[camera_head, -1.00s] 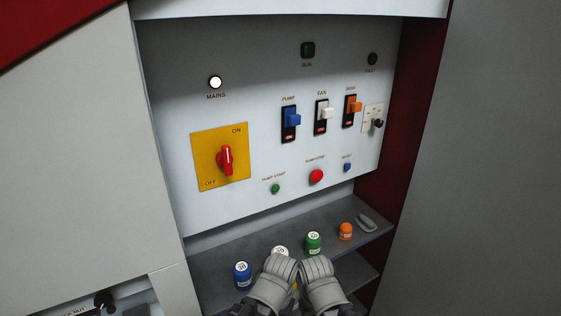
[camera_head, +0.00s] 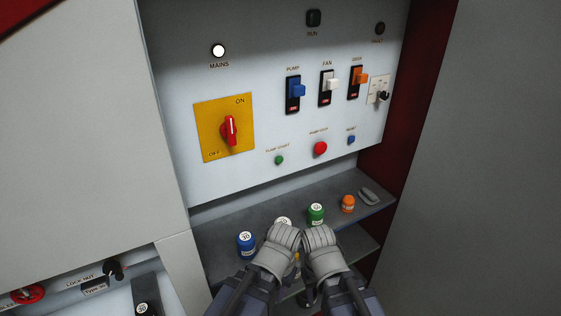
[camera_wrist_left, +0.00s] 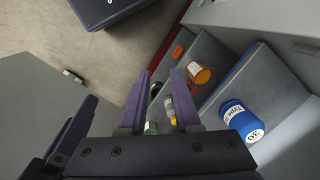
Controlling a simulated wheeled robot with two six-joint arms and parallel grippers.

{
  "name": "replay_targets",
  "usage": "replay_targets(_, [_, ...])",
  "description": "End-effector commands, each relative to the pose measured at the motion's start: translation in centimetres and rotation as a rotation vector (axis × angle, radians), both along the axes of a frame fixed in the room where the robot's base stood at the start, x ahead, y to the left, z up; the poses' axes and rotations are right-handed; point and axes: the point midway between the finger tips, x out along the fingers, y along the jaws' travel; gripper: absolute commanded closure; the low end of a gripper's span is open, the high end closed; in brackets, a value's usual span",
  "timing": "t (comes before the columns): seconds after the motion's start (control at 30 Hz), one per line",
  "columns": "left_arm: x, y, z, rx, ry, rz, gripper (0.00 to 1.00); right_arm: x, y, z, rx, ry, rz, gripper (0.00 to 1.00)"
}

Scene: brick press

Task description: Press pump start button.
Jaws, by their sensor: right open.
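The pump start button (camera_head: 279,160) is a small green button at the lower part of the white panel (camera_head: 215,185). Its label is just above it. The button stands clear, with nothing touching it. My two arms come in from below, with their grey wrist parts close together in front of the shelf, below the button. My right gripper (camera_head: 322,243) is on the right of the pair and is open, its fingertips hard to make out. My left gripper (camera_wrist_left: 163,75) shows in the left wrist view with its two purple fingers apart and nothing between them.
A red pump stop button (camera_head: 320,149) and a blue reset button (camera_head: 351,140) sit to the right. Above are switches and a red rotary handle (camera_head: 229,130). The shelf (camera_head: 215,232) below holds a blue jar (camera_head: 246,245), a green jar (camera_head: 316,213) and an orange jar (camera_head: 348,204).

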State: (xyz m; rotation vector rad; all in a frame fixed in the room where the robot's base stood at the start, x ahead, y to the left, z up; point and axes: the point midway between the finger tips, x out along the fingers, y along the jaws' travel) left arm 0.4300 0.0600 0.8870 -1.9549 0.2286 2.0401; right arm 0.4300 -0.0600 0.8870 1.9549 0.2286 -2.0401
Motion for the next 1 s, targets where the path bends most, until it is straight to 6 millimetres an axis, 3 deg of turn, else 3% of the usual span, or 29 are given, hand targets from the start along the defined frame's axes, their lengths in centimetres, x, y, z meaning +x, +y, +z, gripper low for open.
replay_targets(0.03, [0.0,0.0,0.0,0.0,0.0,0.0,0.75,0.0,0.0,0.0,0.0,0.0,0.0,0.5])
replay_targets(0.27, [0.0,0.0,0.0,0.0,0.0,0.0,1.0,0.0,0.0,0.0,0.0,0.0,0.0,0.5])
replay_targets(1.0, [0.0,0.0,0.0,0.0,0.0,0.0,1.0,0.0,0.0,0.0,0.0,0.0,0.0,0.5])
